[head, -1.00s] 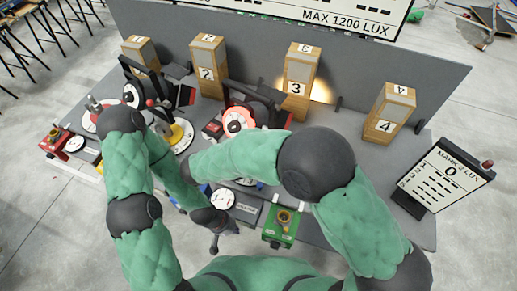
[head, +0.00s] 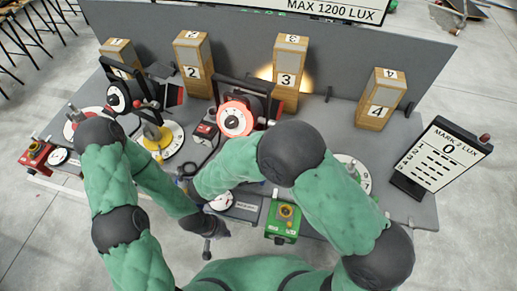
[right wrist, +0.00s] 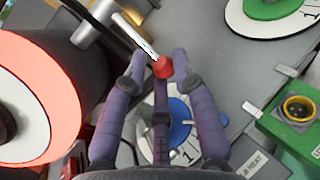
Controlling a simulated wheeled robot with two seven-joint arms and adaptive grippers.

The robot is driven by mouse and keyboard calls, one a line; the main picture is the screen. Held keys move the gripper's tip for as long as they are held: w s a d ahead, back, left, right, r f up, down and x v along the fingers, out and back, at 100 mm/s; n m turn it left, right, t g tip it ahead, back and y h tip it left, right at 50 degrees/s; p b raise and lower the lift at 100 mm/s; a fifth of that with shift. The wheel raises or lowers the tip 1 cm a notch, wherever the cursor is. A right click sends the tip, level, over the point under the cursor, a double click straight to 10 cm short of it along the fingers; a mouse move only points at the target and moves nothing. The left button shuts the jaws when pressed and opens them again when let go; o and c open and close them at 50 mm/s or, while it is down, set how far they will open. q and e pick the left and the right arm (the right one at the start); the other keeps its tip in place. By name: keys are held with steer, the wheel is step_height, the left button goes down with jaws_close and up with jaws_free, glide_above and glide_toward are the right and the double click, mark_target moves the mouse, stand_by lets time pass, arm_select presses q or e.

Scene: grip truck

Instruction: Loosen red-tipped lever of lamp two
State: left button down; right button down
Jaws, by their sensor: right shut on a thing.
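A silver lever with a red tip (right wrist: 161,67) shows in the right wrist view, beside a lamp with a glowing red ring. The fingers of my right gripper (right wrist: 160,75) are closed around the red tip. The glowing lamp (head: 236,117) stands in front of box three in the head view, and its red ring (right wrist: 35,105) fills the left of the wrist view. My right gripper is mostly hidden by its own arm in the head view. My left gripper (head: 207,246) hangs low near the front edge, apart from the lamps; its finger opening is unclear.
A blue dial (right wrist: 178,120) lies beneath the right fingers. Another lamp with a yellow base (head: 157,143) stands left. A green box (head: 284,221) with a yellow button is at the front. Numbered boxes line the back panel. A lux board (head: 441,155) stands right.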

steer(key=shift+s+d+f, duration=0.2)
steer(key=shift+d+f, duration=0.1)
steer(key=shift+f, duration=0.25)
steer(key=c, duration=1.1)
jaws_free()
steer(key=shift+v, duration=3.65)
steer(key=shift+w+r, duration=0.15)
